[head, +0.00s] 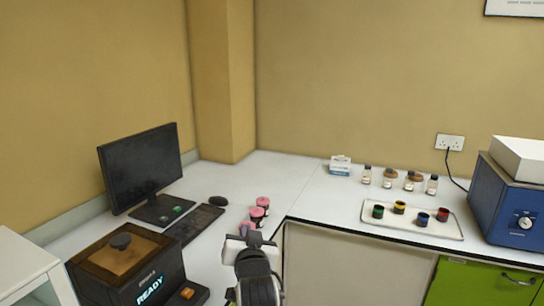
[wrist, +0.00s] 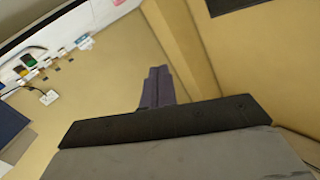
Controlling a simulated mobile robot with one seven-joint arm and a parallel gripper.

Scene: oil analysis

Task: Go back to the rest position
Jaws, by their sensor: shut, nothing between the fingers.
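My gripper (wrist: 157,75) shows in the wrist view with its two dark fingers together, shut and empty, with the plain tan wall behind them. In the head view my arm rises at the bottom centre, in front of the corner of the counter. My fingers are hard to make out there. My gripper touches no object in the wrist view.
A monitor (head: 142,165), keyboard (head: 192,226) and a device reading READY (head: 130,270) are on the left. A tray (head: 400,227) with several coloured jars, small bottles (head: 388,179) and a blue machine (head: 505,205) are right.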

